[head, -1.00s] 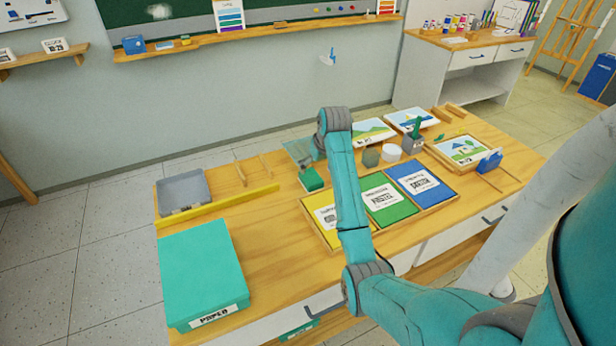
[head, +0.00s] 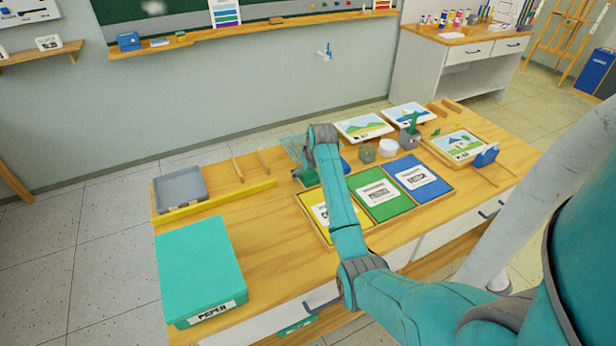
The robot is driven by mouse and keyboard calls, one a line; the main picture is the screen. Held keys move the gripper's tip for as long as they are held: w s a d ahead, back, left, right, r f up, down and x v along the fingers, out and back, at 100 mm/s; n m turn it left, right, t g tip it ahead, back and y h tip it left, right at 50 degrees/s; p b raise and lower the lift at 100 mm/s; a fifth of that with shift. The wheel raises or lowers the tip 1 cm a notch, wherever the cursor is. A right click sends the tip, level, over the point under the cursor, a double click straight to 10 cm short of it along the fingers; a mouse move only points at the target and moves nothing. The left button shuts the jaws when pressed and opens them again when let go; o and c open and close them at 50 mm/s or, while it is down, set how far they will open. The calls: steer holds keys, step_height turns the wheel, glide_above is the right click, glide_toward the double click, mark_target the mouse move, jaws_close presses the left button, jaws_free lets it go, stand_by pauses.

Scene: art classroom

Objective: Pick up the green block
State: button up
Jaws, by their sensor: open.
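The green block (head: 309,178) lies on the wooden table (head: 240,222), behind the yellow tray section and left of my arm. Only part of it shows, beside the end of my arm. My gripper (head: 300,170) is at the far end of the teal arm, low over the table and very close to the block. It is small and partly hidden by my own wrist. The jaws are open, and I cannot tell whether they are around the block or touching it.
A sorting tray has yellow (head: 322,210), green (head: 378,193) and blue (head: 417,178) sections. A blue piece (head: 345,166) shows just right of my wrist. A grey bin (head: 181,188), yellow ruler (head: 222,201) and teal box (head: 200,265) stand left. Jars and pictures stand behind.

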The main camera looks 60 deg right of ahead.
steer(key=shift+c, duration=0.3)
steer(key=c, duration=1.3)
steer(key=shift+r, duration=0.1)
step_height(320, 180, up, 10)
steer(key=shift+f, duration=0.1)
steer(key=o, duration=0.7)
steer(key=c, duration=0.5)
